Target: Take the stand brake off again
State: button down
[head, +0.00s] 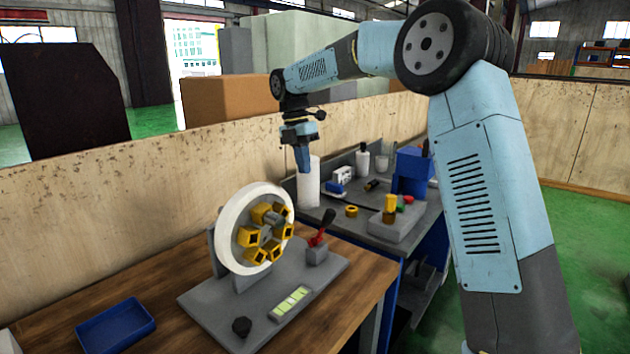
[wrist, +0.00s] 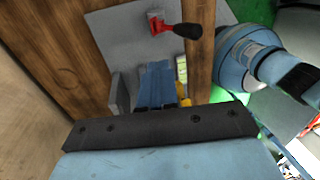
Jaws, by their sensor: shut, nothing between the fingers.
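The stand (head: 215,305) is a grey plate on the wooden bench, carrying an upright white wheel (head: 226,250) with several yellow blocks around its hub. The stand brake (head: 317,252) is at the plate's back right, a small red lever on a grey block with a black handle (head: 327,218) tilted up to the right. In the wrist view the brake's red part (wrist: 156,20) and black handle (wrist: 187,30) show at the top, beyond the fingertips. My gripper (head: 305,170) points down, shut and empty, above and behind the brake, apart from it.
A white cylinder (head: 309,190) stands close behind my gripper. A blue tray (head: 115,325) lies at the bench's front left. A green-and-white level (head: 291,303) and a black knob (head: 241,326) are on the plate. A side bench (head: 345,229) with small items stands at the right.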

send_near(323, 226)
jog(key=w+a+f, duration=0.2)
jog(key=w+f, duration=0.1)
jog(key=shift+s+d+f, duration=0.3)
jog(key=shift+s+d, duration=0.15)
jog(key=shift+d, duration=0.25)
jog(key=shift+s+d+f, duration=0.3)
jog(key=shift+s+d, duration=0.15)
jog(key=shift+d, duration=0.25)
